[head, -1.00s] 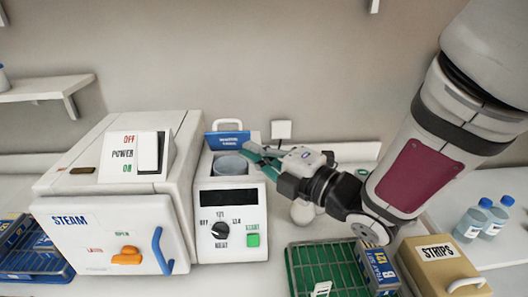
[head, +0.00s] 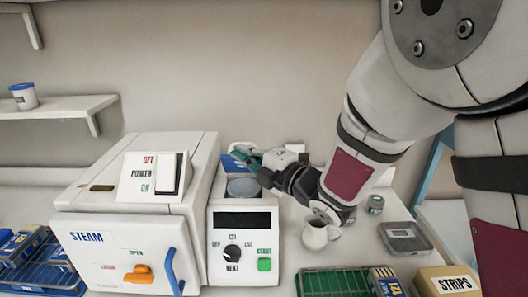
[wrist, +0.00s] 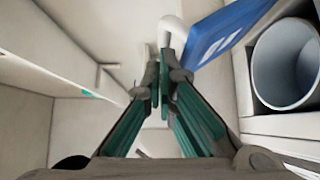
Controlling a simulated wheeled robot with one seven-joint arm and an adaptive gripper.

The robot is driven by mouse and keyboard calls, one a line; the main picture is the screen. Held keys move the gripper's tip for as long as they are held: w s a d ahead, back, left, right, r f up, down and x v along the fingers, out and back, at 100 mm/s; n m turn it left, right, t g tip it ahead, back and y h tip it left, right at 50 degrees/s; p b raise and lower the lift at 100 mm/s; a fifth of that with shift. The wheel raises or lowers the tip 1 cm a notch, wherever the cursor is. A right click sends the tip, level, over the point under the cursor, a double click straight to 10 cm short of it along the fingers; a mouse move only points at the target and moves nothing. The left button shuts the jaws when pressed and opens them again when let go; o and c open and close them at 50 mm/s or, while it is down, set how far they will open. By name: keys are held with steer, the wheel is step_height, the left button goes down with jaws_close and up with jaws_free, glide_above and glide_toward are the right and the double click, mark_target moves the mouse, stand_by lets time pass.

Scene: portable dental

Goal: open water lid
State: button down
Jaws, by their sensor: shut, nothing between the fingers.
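The water lid (head: 229,163) is a blue panel with white lettering, raised at the back of the white machine with a dial (head: 243,236). My gripper mostly hides it in the head view. In the wrist view the lid (wrist: 222,38) stands open beside the round water well (wrist: 287,62), and its white handle (wrist: 171,30) is just past my fingertips. The well (head: 243,187) is uncovered. My gripper (head: 249,160) has green fingers, shut and empty, in front of the lid. In the wrist view the fingertips (wrist: 161,88) are close to the handle; I cannot tell whether they touch.
The white steam box (head: 125,235) stands directly left of the machine. A white jug (head: 319,232), a green rack (head: 335,283) and a strips box (head: 447,282) are to the right. A grey flat box (head: 405,238) lies further back. A shelf (head: 60,108) hangs at left.

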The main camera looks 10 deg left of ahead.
steer(key=shift+w, duration=0.1)
stand_by(0.3)
steer(key=shift+w+a+r+m, duration=0.1)
steer(key=shift+w+r+m, duration=0.2)
steer(key=shift+w, duration=0.1)
steer(key=shift+w+a+r+m+g+h, duration=0.1)
steer(key=shift+w+r+m+g+h, duration=0.2)
steer(key=shift+w+r+g+h, duration=0.15)
steer(key=shift+w+a+r+m+g+h, duration=0.15)
steer(key=shift+w+m+g+h, duration=0.2)
steer(key=shift+w, duration=0.4)
steer(key=shift+w+a+r+b, duration=0.1)
steer(key=shift+w+a+b, duration=0.1)
steer(key=shift+w+b, duration=0.4)
steer(key=shift+w+a+r+b, duration=0.1)
steer(key=shift+w+a+b, duration=0.05)
steer(key=shift+w+b, duration=0.5)
steer(key=shift+w+a+r+b, duration=0.1)
steer(key=shift+w+a+b, duration=0.1)
steer(key=shift+w+b, duration=0.4)
steer(key=shift+w, duration=0.2)
